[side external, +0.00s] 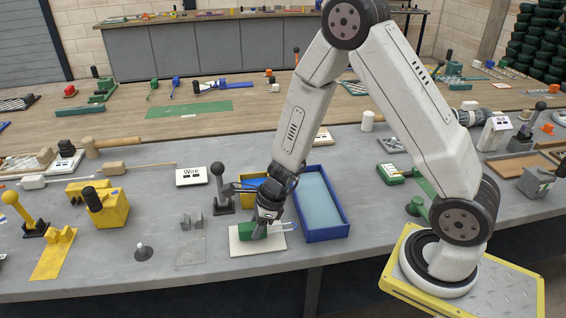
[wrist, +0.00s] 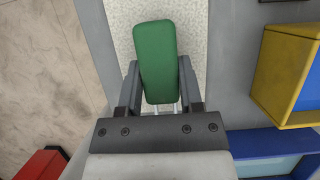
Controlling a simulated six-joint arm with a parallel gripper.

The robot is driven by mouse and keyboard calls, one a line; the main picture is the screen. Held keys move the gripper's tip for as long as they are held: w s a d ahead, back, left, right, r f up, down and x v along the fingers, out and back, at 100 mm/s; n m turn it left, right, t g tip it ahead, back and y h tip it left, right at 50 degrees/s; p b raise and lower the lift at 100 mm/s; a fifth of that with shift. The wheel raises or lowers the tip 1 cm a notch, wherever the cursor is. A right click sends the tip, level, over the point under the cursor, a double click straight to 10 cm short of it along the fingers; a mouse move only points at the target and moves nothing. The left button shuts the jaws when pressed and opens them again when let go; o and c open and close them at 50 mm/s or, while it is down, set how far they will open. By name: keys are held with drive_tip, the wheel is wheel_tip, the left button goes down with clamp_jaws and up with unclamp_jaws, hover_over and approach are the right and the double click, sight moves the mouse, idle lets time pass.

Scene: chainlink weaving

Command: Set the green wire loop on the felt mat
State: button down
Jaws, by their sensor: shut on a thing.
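The green wire loop has a rounded green handle (side external: 250,231) and a thin pale wire end (side external: 290,226) that sticks out to the right in the side view. My gripper (side external: 262,217) points down and is shut on the green handle. In the wrist view the handle (wrist: 155,45) sits between the two dark fingers (wrist: 160,82), tilted slightly. Two short wire strands show below it; the rest is hidden by my gripper. The pale felt mat (side external: 240,246) lies under the handle, and its speckled surface also shows in the wrist view (wrist: 122,35). I cannot tell whether the handle touches it.
A blue tray (side external: 322,203) with a pale blue inside stands right behind the mat, and a yellow bin (side external: 252,199) is beside it. A black-knobbed lever (side external: 220,190) stands behind left. A small metal bracket (side external: 191,222) lies left. The table's front edge is near the mat.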

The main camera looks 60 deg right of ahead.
sight(275, 228)
drive_tip(key=shift+f, duration=0.3)
drive_tip(key=shift+c, duration=1.2)
unclamp_jaws()
drive_tip(key=v, duration=1.2)
drive_tip(key=shift+r, duration=0.1)
